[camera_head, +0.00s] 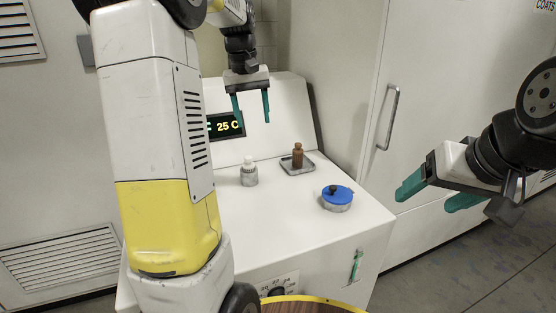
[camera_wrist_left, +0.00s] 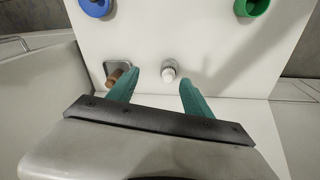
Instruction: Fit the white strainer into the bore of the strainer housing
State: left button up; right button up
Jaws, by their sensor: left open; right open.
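A small white-topped piece with a grey lower part (camera_head: 249,171) stands upright on the white machine top; it also shows in the left wrist view (camera_wrist_left: 169,71). I cannot tell whether it is the strainer. Which one is the housing is not clear. My left gripper (camera_head: 252,112) is open and empty above and behind the white piece, fingers down. My right gripper (camera_head: 425,198) is open and empty, off to the right.
A brown bottle (camera_head: 297,155) stands on a small grey tray (camera_head: 287,168) near the back. A sloped panel with a display (camera_head: 226,125) rises behind. The front middle of the machine top (camera_head: 290,225) is clear. A cabinet with a handle (camera_head: 388,120) stands right.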

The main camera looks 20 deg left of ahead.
pick_arm(q)
jog(key=s+d+m+t, duration=0.1)
jog(key=s+d, duration=0.3)
jog(key=s, duration=0.4)
jog(key=s+d+f+m+t+h, duration=0.1)
jog(key=s+d, duration=0.3)
jog(key=s, duration=0.4)
jog(key=s+d+f+m+t, duration=0.1)
jog(key=s+d+m+t, duration=0.1)
jog(key=s, duration=0.6)
jog(key=shift+d+m+t+h, duration=0.3)
jog(key=shift+d+m, duration=0.2)
jog(key=shift+d, duration=0.4)
jog(key=shift+s+f, duration=0.1)
